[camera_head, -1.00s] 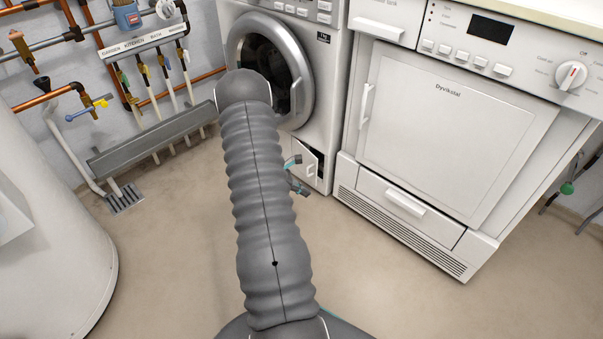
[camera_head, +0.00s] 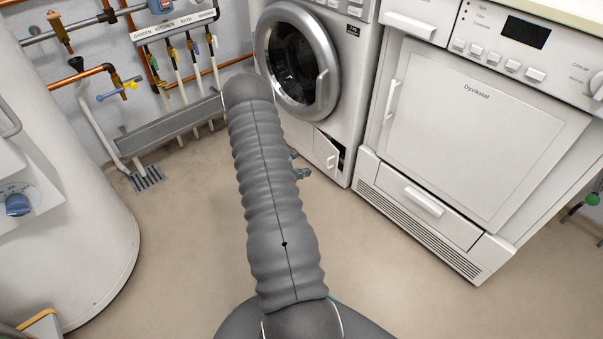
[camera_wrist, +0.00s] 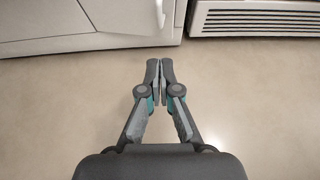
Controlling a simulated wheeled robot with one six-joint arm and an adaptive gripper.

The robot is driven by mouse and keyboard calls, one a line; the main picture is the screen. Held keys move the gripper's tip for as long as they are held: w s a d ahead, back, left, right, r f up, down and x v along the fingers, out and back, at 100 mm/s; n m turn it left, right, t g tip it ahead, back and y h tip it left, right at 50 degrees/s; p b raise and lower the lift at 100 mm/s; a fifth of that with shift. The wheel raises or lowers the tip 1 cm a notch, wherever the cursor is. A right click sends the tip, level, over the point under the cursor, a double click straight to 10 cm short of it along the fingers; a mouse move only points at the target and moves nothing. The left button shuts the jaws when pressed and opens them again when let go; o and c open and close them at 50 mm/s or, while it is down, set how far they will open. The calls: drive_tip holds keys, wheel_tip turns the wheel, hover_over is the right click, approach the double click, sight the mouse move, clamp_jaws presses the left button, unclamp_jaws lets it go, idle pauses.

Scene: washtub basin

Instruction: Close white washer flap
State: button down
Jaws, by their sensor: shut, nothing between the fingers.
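The white washer flap (camera_head: 326,151) is at the lower right front of the washing machine (camera_head: 352,105). It stands partly open, with a dark gap at its right edge. It carries a small light handle. My gripper (camera_head: 303,173) shows only in part in the head view, left of and in front of the flap, behind my arm. In the wrist view my gripper (camera_wrist: 160,66) is shut and empty above the floor. A white panel with a handle, apparently the flap (camera_wrist: 128,14), is ahead of the fingertips, with floor visible between them.
A white dryer (camera_head: 470,130) stands right of the washer; its vent grille (camera_wrist: 255,20) is at the upper right of the wrist view. A grey trough (camera_head: 175,130) and pipes line the left wall. A white tank (camera_head: 70,220) stands left. The floor between is clear.

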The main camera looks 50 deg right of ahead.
approach(336, 163)
wheel_tip(336, 163, down, 4)
drive_tip(key=w+d, duration=0.1)
drive_tip(key=d, duration=0.1)
drive_tip(key=shift+w+d, duration=0.15)
drive_tip(key=shift+d, duration=0.4)
drive_tip(key=s+d+b, duration=0.2)
drive_tip(key=d+b, duration=0.1)
drive_tip(key=shift+s+f, duration=0.15)
drive_tip(key=shift+d, duration=0.15)
drive_tip(key=shift+s, duration=0.1)
